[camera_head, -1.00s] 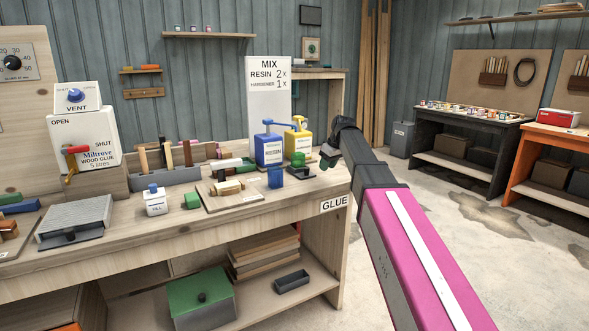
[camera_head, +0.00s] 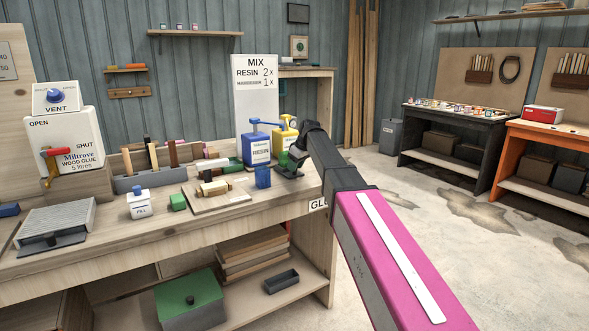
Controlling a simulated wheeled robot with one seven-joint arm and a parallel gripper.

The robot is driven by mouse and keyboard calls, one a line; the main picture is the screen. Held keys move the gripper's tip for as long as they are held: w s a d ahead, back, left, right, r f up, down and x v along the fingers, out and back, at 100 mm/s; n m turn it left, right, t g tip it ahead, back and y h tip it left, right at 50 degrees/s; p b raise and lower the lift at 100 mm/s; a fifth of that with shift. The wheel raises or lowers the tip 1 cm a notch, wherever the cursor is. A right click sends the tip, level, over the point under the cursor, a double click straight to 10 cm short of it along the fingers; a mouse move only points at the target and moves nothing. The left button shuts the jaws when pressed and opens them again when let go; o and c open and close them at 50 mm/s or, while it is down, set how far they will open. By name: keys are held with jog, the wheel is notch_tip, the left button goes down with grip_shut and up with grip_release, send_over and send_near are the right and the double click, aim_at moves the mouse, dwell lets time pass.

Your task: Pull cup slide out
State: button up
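No part in view is labelled as a cup slide. A grey ribbed box (camera_head: 62,219) sits at the left of the bench, with a dark tray-like front (camera_head: 50,243) and a small knob on it; I cannot tell if this is the cup slide. My gripper (camera_head: 287,168) is over the right end of the bench, in front of the yellow pump bottle (camera_head: 285,136) and right of a small blue block (camera_head: 263,177). It is far to the right of the ribbed box. Its fingers are small and dark, so I cannot tell their opening.
The wooden bench (camera_head: 150,235) carries a white glue tank (camera_head: 70,140) with a red lever, a white FILL bottle (camera_head: 138,204), a tool rack (camera_head: 150,179), a blue pump bottle (camera_head: 256,150) and a wooden board (camera_head: 220,201). Open floor lies to the right.

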jog(key=shift+w+a+f, duration=0.15)
jog(key=shift+a+f, duration=0.05)
jog(key=shift+f, duration=0.45)
grip_shut()
jog(key=s+d, duration=0.2)
jog(key=s, duration=0.2)
jog(key=s+d, duration=0.5)
jog(key=s, duration=0.2)
jog(key=shift+s+d, duration=0.3)
jog(key=shift+d, duration=0.1)
grip_release()
jog(key=shift+r, duration=0.15)
jog(key=v, duration=1)
jog(key=shift+r, duration=0.3)
